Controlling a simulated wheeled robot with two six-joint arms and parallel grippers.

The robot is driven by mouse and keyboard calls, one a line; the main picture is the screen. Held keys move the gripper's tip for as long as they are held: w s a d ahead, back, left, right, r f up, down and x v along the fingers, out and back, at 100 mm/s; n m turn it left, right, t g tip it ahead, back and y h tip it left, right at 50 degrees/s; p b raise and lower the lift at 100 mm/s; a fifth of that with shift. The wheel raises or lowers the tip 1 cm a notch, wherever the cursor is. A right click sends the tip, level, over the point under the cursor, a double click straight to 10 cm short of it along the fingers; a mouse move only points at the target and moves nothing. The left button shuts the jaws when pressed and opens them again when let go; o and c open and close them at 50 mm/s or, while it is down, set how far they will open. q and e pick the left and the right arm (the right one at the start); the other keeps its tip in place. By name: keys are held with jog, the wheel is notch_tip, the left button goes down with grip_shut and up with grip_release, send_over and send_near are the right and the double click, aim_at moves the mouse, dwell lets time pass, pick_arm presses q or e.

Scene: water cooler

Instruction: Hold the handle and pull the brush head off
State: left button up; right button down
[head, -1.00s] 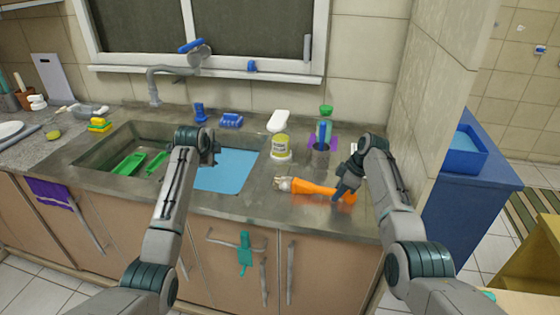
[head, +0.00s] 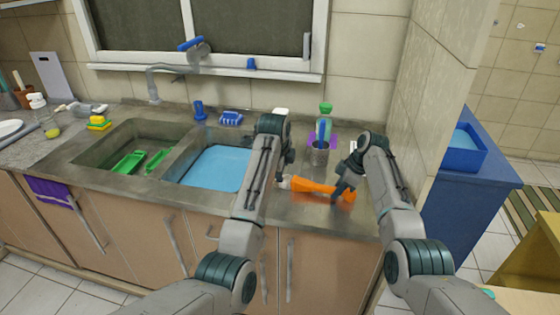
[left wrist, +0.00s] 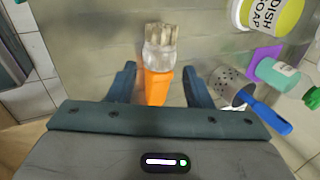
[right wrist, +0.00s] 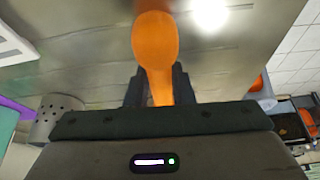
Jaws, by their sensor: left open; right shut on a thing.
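The brush has an orange handle (head: 318,188) and a pale, whitish brush head (head: 284,182) at its left end. It lies along the counter at the front right. My right gripper (head: 343,189) is shut on the orange handle near its right end; the right wrist view shows the handle (right wrist: 156,50) between the fingers. My left gripper (left wrist: 160,88) is open above the brush-head end. In the left wrist view the pale head (left wrist: 159,47) lies just beyond the fingertips, with the orange neck (left wrist: 155,86) between the fingers, apart from both. In the head view the left arm partly hides this end.
A metal holder (head: 319,155) with a blue-handled tool stands behind the brush, beside a green-capped bottle (head: 326,108). The dish soap tub (left wrist: 271,14) stands close to my left gripper. The sink (head: 215,167) lies left of my left arm.

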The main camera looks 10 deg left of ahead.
aim_at(284, 177)
pick_arm(q)
jog(key=x, duration=0.6)
jog(key=shift+w+f, duration=0.2)
jog(key=shift+f, duration=0.15)
jog(key=c, duration=0.6)
jog(key=shift+w+a, duration=0.15)
jog(key=shift+a, duration=1.05)
jog(key=shift+w+a, duration=0.2)
jog(key=shift+a, duration=1)
pick_arm(e)
jog(key=c, duration=1.2)
grip_release()
jog(key=shift+o, duration=0.2)
